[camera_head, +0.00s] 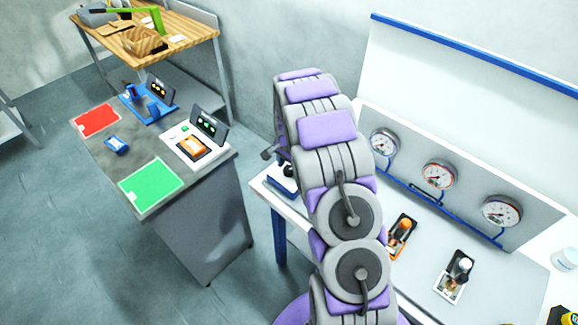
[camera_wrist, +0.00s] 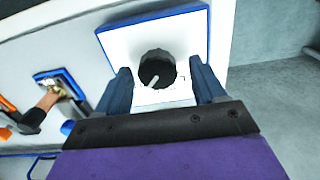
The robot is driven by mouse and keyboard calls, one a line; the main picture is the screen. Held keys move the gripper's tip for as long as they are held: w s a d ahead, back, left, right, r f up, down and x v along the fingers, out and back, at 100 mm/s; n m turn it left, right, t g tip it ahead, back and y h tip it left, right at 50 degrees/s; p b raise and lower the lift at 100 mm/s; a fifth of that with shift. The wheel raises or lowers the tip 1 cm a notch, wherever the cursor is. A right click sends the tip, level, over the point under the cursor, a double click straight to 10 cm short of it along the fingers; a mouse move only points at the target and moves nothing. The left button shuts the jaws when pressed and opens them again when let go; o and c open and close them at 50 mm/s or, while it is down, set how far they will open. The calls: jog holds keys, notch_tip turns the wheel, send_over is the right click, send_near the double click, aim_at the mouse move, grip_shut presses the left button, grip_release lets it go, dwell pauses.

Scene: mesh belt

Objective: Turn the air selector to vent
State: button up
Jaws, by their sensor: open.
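The air selector is most likely the dark round knob (camera_wrist: 157,67) on a white plate with a blue edge (camera_wrist: 181,29) in the wrist view. A short white pointer mark on the knob slants toward the lower left. Small marks on the plate below it are too blurred to read. My gripper (camera_wrist: 162,78) is open, with one dark blue finger on each side of the knob. I cannot tell whether they touch it. In the head view, the selector's blue-edged base (camera_head: 281,183) shows at the bench's left end, partly hidden by my arm.
Three round gauges (camera_head: 438,175) are mounted on a panel behind the bench. An orange-handled valve (camera_head: 401,236) and a black-handled valve (camera_head: 457,272) stand on the bench. A grey counter (camera_head: 205,215) with red and green mats stands to the left, with floor between.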

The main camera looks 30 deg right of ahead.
aim_at(289, 168)
jog(key=shift+r, duration=0.1)
notch_tip(289, 168, up, 17)
jog(key=shift+p, duration=0.35)
dwell(0.5)
